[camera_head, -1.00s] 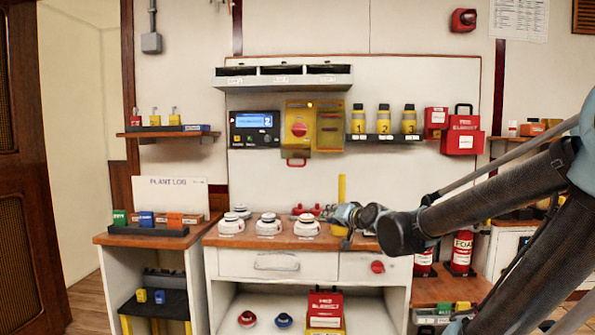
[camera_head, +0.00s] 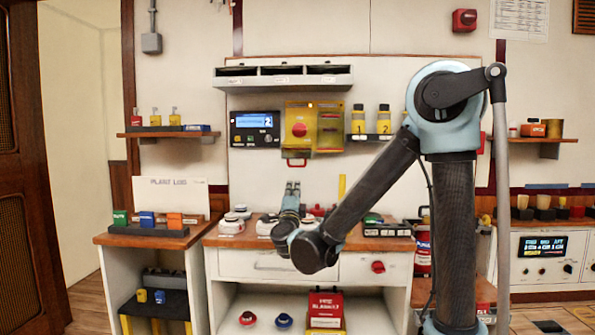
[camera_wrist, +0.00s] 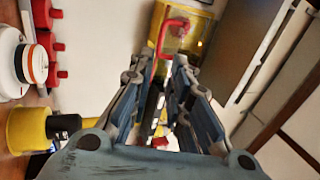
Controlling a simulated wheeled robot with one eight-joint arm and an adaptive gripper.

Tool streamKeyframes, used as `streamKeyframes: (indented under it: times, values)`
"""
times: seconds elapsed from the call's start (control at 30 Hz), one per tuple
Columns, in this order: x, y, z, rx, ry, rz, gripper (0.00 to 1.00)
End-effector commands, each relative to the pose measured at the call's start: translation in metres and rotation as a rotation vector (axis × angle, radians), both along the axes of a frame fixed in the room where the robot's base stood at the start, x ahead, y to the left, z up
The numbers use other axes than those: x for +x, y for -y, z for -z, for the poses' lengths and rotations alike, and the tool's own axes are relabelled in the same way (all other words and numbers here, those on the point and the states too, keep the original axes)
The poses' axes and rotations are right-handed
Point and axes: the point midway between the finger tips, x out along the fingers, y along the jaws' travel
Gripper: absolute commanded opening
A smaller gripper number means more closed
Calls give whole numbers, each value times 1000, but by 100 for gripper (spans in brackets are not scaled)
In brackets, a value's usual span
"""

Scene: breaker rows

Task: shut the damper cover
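A yellow wall box (camera_head: 298,124) with a red round knob hangs on the back panel, and a yellow panel (camera_head: 330,128) stands beside it on the right. I take this panel to be the damper cover, swung open; I cannot read its label. A red handle (camera_head: 297,162) hangs at the bottom of the box. My gripper (camera_head: 292,186) is upright, open and empty, just below that handle in the head view. In the wrist view, the yellow box (camera_wrist: 188,42) and red handle (camera_wrist: 162,45) show beyond my parted fingertips (camera_wrist: 163,66). I see no contact.
A blue-screened control unit (camera_head: 254,128) is left of the box. Yellow bottles (camera_head: 384,120) stand on a shelf at its right. A grey three-slot housing (camera_head: 283,84) juts out above.

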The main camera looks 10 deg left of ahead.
Motion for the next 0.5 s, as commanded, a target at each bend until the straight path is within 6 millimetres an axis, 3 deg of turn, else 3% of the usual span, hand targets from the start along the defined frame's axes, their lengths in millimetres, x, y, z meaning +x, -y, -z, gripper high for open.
streamKeyframes:
  times: [0.17,0.5]
  values:
    - [12,-1,-4,4,0,5,18]
    - [66,-7,-25,2,0,6,18]
